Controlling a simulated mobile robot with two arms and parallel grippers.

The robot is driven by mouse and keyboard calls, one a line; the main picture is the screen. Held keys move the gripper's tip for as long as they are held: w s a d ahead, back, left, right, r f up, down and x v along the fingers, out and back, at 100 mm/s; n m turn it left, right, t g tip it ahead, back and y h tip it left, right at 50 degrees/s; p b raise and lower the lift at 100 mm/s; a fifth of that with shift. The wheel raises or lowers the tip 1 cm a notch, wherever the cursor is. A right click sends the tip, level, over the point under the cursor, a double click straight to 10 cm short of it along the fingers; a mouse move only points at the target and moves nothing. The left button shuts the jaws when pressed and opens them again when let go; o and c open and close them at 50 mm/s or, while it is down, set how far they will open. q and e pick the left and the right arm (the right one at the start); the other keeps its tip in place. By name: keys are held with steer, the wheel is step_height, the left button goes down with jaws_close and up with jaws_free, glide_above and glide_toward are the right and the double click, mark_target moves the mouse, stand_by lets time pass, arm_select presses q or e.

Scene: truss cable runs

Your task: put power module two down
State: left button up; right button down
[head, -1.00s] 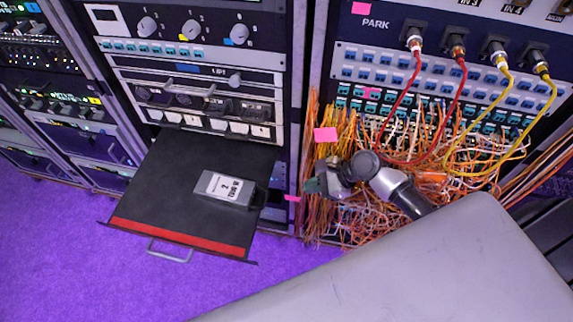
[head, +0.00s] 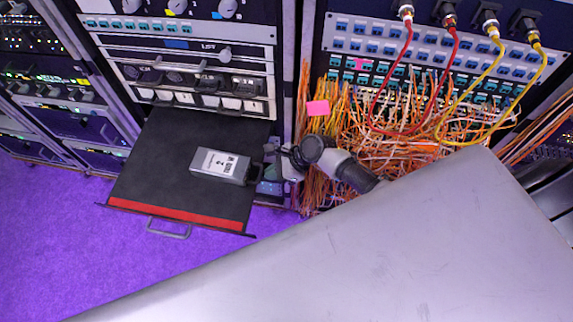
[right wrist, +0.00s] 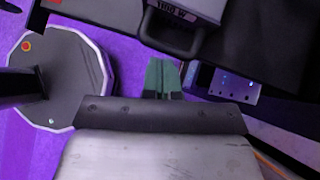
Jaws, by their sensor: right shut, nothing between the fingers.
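Power module two (head: 222,165) is a grey box with a white label and a handle at its right end. It lies flat on the black pull-out shelf (head: 150,165), towards its right side. In the right wrist view the module (right wrist: 200,8) shows at the top, with its dark handle just beyond my fingers. My right gripper (head: 268,170) is beside the handle end, at the shelf's right edge. Its green fingers (right wrist: 162,75) are together and hold nothing; a small gap to the handle shows in the wrist view. My left gripper is not in view.
The shelf has a red front strip (head: 180,213) and a pull handle (head: 168,230). Right of it hangs a dense bundle of orange cables (head: 340,110), close to my right arm. Red and yellow cables (head: 455,40) loop above. Purple floor (head: 60,240) is clear at left.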

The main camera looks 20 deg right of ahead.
mark_target(233, 175)
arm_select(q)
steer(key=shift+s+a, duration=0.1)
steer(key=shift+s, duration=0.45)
arm_select(e)
steer(key=shift+w+a, duration=0.1)
steer(key=shift+a, duration=0.2)
steer(key=a, duration=0.1)
steer(key=a+p, duration=0.1)
steer(key=w+a+p, duration=0.1)
steer(key=shift+w+a+r, duration=0.1)
steer(key=shift+a+r, duration=0.1)
steer(key=shift+r, duration=0.1)
steer(key=a, duration=0.2)
steer(key=w+a, duration=0.1)
steer(key=a, duration=0.1)
steer(key=w+a+p, duration=0.1)
steer(key=a, duration=0.2)
steer(key=shift+w+f, duration=0.25)
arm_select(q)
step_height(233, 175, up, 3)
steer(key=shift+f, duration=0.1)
arm_select(e)
steer(key=shift+d, duration=0.1)
